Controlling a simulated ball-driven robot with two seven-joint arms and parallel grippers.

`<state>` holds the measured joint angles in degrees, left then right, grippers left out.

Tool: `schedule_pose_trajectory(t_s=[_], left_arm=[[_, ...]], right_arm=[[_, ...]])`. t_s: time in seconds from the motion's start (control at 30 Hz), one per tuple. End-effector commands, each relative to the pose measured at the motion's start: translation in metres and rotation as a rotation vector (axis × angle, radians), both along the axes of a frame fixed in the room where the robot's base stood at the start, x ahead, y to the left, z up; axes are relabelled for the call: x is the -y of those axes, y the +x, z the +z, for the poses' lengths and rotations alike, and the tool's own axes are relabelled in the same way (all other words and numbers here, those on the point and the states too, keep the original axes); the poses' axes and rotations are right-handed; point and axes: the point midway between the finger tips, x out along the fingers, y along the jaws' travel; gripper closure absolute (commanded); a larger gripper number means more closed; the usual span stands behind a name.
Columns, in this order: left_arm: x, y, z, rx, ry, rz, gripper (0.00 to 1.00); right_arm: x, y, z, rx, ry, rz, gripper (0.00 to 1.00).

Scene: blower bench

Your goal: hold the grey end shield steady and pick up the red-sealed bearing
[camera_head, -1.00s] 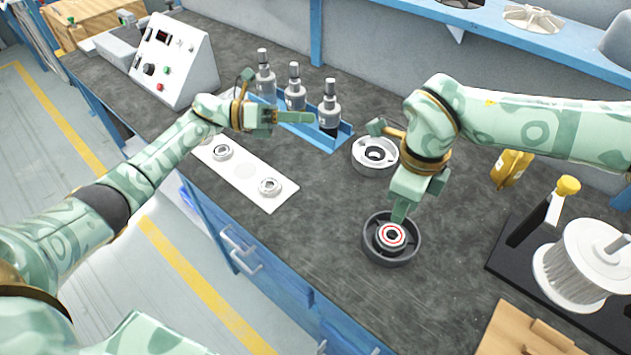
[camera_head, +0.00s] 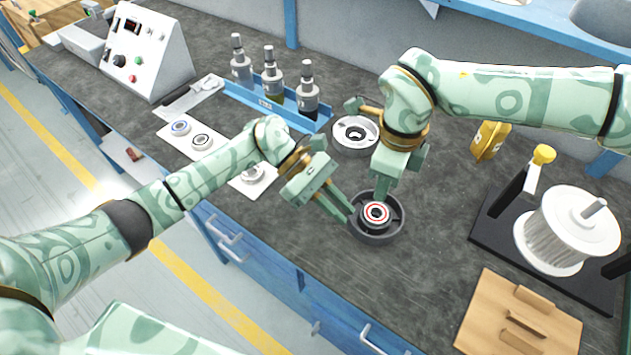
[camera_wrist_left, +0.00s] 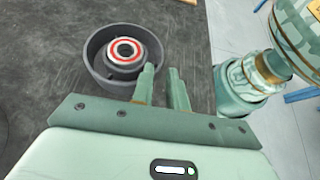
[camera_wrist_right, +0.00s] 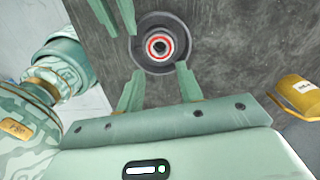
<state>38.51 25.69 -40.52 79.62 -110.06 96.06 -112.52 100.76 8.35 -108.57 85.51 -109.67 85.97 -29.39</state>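The grey end shield (camera_head: 394,232) is a dark round dish on the bench mat. The red-sealed bearing (camera_head: 376,213) sits in its middle, red ring up; both also show in the left wrist view (camera_wrist_left: 125,51). My left gripper (camera_head: 346,213) is open at the shield's left rim. In the left wrist view one finger overlaps the rim and the other is outside it; I cannot tell whether they touch. My right gripper (camera_wrist_right: 158,75) is open and empty, pointing down over the shield, its fingers short of the bearing in the right wrist view.
A lighter grey housing (camera_head: 340,149) stands behind the shield. Bearings lie on a white mat (camera_head: 168,134) at left, and bottle-like tools stand in a blue rack (camera_head: 316,124). A fan rotor fixture (camera_head: 568,240) and wooden block (camera_head: 480,325) are at right. Mat in front is clear.

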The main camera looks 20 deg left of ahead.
Motion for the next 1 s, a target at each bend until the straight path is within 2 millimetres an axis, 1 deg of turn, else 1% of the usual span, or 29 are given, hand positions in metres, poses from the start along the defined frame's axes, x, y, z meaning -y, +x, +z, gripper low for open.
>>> schedule_pose_trajectory(t_s=[0.03, 0.1, 0.2, 0.3, 0.43, 0.67, 0.73, 0.9, 0.93, 0.97, 1.0], left_arm=[[0.01, -0.003, -0.004, -0.001, -0.004, -0.001, 0.85], [0.02, -0.007, -0.011, 0.0, -0.004, 0.0, 0.85], [0.032, -0.01, -0.018, 0.0, -0.003, 0.001, 0.85], [0.04, -0.013, -0.022, -0.001, -0.002, 0.001, 0.85], [0.044, -0.014, -0.025, 0.001, 0.0, 0.002, 0.85], [0.044, -0.014, -0.025, 0.001, 0.0, 0.002, 0.85], [0.044, -0.014, -0.025, 0.001, 0.0, 0.002, 1.0], [0.044, -0.014, -0.026, 0.001, 0.0, 0.002, 1.0], [0.044, -0.014, -0.026, 0.0, 0.001, 0.002, 1.0], [0.044, -0.014, -0.026, 0.0, 0.001, 0.002, 1.0], [0.044, -0.014, -0.026, 0.0, 0.001, 0.002, 1.0]], right_arm=[[0.0, 0.0, 0.0, 0.0, 0.0, 0.0, 0.64], [0.0, 0.0, 0.0, 0.0, 0.0, 0.0, 0.64], [0.0, 0.0, 0.0, 0.0, 0.0, 0.0, 0.64], [0.0, 0.0, 0.0, 0.0, 0.0, 0.0, 0.64], [0.0, 0.0, 0.0, 0.0, 0.0, 0.0, 0.64], [0.0, 0.0, 0.0, 0.0, 0.0, 0.0, 0.64], [0.0, 0.0, 0.0, 0.0, 0.0, 0.0, 0.64], [0.0, 0.0, 0.0, 0.0, 0.0, 0.0, 0.64], [0.0, 0.0, 0.0, 0.0, 0.0, 0.0, 0.61], [0.0, 0.0, 0.0, -0.001, 0.0, 0.0, 0.53], [0.0, -0.001, -0.002, -0.006, 0.003, -0.001, 0.41]])
